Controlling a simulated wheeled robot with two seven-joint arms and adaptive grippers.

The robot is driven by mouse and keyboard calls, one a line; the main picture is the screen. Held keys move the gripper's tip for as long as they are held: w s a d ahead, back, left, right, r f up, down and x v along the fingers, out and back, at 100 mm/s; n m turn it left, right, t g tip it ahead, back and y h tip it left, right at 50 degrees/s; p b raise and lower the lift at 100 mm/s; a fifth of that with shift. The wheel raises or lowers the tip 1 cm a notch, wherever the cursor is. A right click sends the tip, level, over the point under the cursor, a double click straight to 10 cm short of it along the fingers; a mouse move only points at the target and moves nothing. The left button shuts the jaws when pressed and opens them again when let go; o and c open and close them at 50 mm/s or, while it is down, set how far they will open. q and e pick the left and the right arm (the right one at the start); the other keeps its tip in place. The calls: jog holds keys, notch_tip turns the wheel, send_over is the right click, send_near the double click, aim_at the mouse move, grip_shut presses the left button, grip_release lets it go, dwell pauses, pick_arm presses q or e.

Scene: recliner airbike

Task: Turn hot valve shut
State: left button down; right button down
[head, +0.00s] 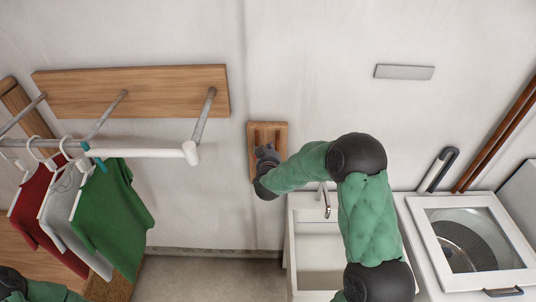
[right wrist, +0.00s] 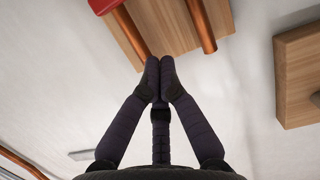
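A wooden board (head: 283,134) with two copper pipes is fixed to the wall in the middle of the head view. It also fills the top of the right wrist view (right wrist: 172,22). There, a red part (right wrist: 101,6), cut off by the top edge, sits at the end of the left copper pipe (right wrist: 129,32); it looks like the hot valve's handle. My right gripper (head: 264,152) is in front of the board's lower part. In the right wrist view its fingertips (right wrist: 160,66) are together, with nothing visible between them, below the pipes. My left gripper is not seen.
A white sink (head: 320,255) with a tap (head: 326,200) is below my right arm. A washing machine (head: 475,240) stands at the right. A wooden rack (head: 140,92) with hanging shirts (head: 110,215) is at the left. A grey plate (head: 404,72) is on the wall.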

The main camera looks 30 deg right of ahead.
jog(key=b+v, duration=0.1)
jog(key=v, duration=0.7)
jog(key=shift+s+f, duration=0.25)
jog(key=shift+s, duration=0.05)
